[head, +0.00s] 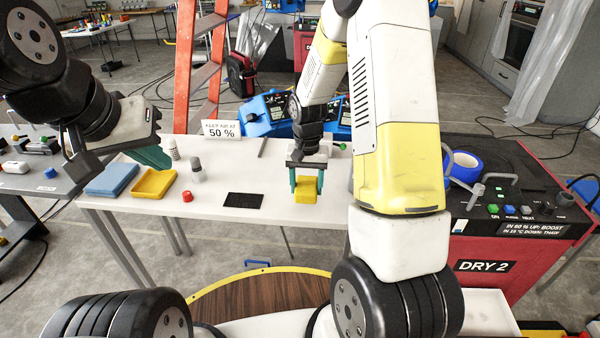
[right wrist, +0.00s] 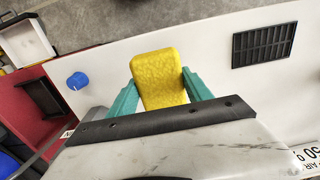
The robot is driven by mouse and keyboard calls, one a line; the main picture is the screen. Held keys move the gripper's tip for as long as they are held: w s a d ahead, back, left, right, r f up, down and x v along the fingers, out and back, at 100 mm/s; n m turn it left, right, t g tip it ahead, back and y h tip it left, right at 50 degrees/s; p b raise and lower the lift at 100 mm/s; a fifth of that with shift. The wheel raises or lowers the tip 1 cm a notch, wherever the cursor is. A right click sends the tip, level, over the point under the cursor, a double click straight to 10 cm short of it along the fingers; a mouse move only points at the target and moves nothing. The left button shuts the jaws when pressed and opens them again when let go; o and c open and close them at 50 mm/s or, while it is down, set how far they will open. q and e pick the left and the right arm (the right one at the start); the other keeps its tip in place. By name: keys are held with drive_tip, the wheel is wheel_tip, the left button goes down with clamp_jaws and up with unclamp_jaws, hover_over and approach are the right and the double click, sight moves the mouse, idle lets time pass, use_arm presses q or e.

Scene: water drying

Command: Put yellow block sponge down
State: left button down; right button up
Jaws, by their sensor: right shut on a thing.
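My right gripper (head: 306,182) is shut on the yellow block sponge (head: 306,196), with teal fingers on two sides of it, over the white table (head: 225,245) near its front edge. In the right wrist view the sponge (right wrist: 160,78) sits between the fingers (right wrist: 160,100). I cannot tell whether it touches the tabletop. A black slotted mat (head: 243,200) lies left of it, also seen in the right wrist view (right wrist: 264,45). My left gripper (head: 120,160) hangs at the left above the table, its jaw opening unclear.
A yellow tray (head: 153,184), blue pads (head: 111,179), a red cap (head: 187,197) and small bottles (head: 196,170) stand on the left. A sign (head: 221,129) stands at the back. A blue round knob (right wrist: 77,81) is on the table. The red dryer (head: 485,245) is at right.

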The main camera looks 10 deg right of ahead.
sight(309, 177)
drive_tip(key=w, duration=0.1)
drive_tip(key=w+d, duration=0.1)
drive_tip(key=w, duration=0.1)
drive_tip(key=shift+w+d+f, duration=0.15)
drive_tip(key=shift+w+d, duration=0.05)
drive_tip(key=shift+d, duration=0.05)
drive_tip(key=shift+w+f, duration=0.1)
drive_tip(key=shift+f, duration=1.65)
drive_tip(key=shift+f, duration=0.1)
drive_tip(key=o, duration=1.3)
